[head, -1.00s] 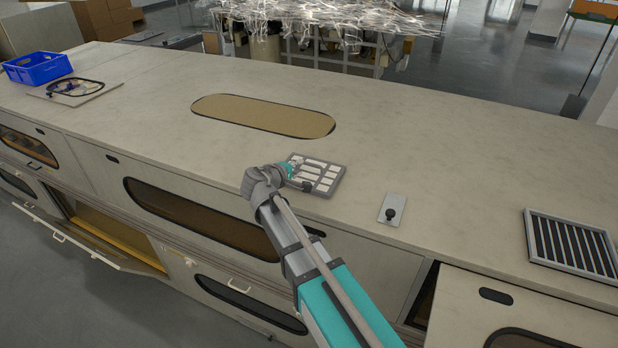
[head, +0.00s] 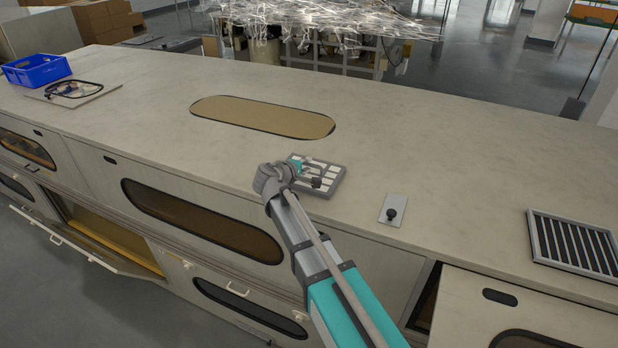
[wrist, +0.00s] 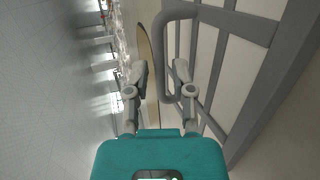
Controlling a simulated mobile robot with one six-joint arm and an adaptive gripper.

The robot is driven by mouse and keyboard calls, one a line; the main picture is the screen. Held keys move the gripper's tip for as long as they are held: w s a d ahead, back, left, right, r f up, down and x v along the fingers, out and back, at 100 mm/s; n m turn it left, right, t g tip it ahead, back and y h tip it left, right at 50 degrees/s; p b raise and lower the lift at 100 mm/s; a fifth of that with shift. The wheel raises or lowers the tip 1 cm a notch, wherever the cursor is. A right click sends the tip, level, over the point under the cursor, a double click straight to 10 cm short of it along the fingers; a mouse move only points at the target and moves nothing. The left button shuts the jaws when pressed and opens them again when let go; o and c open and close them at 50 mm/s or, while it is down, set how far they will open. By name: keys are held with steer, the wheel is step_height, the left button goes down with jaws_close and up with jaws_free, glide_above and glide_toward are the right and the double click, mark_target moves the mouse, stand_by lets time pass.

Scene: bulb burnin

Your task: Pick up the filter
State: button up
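The filter (head: 333,186), a flat grey frame with pale panes, lies on the countertop near its front edge. In the wrist view its grey ribs and pale panes (wrist: 238,65) fill the right side, and a grey loop handle (wrist: 163,30) stands out from it. My gripper (head: 309,176) is over the filter's left part in the head view. In the wrist view my gripper (wrist: 160,68) is open, one finger on each side of the handle's outer bar. The fingers do not appear closed on it; contact cannot be told. My wrist hides part of the filter.
A small plate with a black knob (head: 393,210) lies right of the filter, and a dark slatted grille (head: 573,246) farther right. An oval panel (head: 262,115) is set in the countertop behind. A blue crate (head: 36,69) stands far left.

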steer(key=shift+x, duration=0.85)
jaws_close()
